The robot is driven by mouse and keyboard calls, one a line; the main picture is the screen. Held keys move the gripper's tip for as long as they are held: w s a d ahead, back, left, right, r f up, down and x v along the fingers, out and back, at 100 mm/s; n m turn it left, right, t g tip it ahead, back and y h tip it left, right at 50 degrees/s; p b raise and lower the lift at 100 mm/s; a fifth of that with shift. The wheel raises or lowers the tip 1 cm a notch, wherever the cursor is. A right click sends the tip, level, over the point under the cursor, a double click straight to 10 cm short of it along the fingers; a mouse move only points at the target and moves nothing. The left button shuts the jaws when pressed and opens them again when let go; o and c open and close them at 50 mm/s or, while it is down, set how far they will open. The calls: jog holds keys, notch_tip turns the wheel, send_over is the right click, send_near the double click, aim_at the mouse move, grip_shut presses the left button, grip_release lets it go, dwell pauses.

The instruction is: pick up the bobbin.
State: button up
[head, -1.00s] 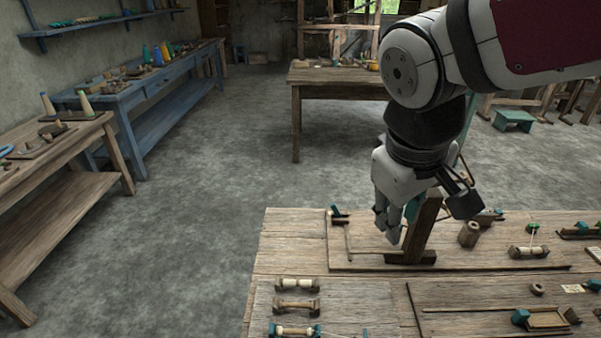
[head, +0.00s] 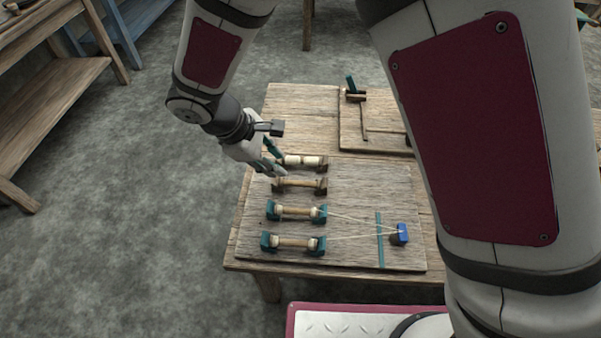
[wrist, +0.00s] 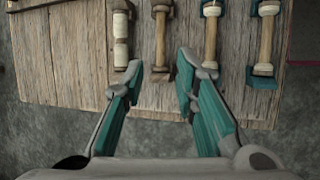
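Several bobbins lie in a column on a wooden board (head: 350,190). The top bobbin (head: 302,162) is wound in cream and sits between brown end blocks. Below it is a plain brown-looking bobbin (head: 300,185), also in brown blocks. The lower two, a third bobbin (head: 297,212) and a bottom bobbin (head: 294,243), sit in teal holders. My gripper (head: 277,162) is at the left ends of the upper two. In the wrist view my gripper (wrist: 162,68) is open and empty, its fingertips straddling the near end of the brown bobbin (wrist: 161,35). Whether they touch it, I cannot tell.
Pale threads run from the teal-held bobbins to a blue block (head: 400,234), past a teal strip (head: 379,240). The cream bobbin (wrist: 121,35) is close beside the left fingertip. Another board (head: 370,125) lies behind. Open floor is left of the table.

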aim_at(299, 182)
jog(key=b+x, duration=0.3)
jog(key=x, duration=0.9)
jog(key=shift+s+d+f+b, duration=0.1)
jog(key=shift+d+f+b, duration=0.05)
jog(key=shift+f+b, duration=0.15)
jog(key=shift+r, duration=0.1)
jog(key=c, duration=0.5)
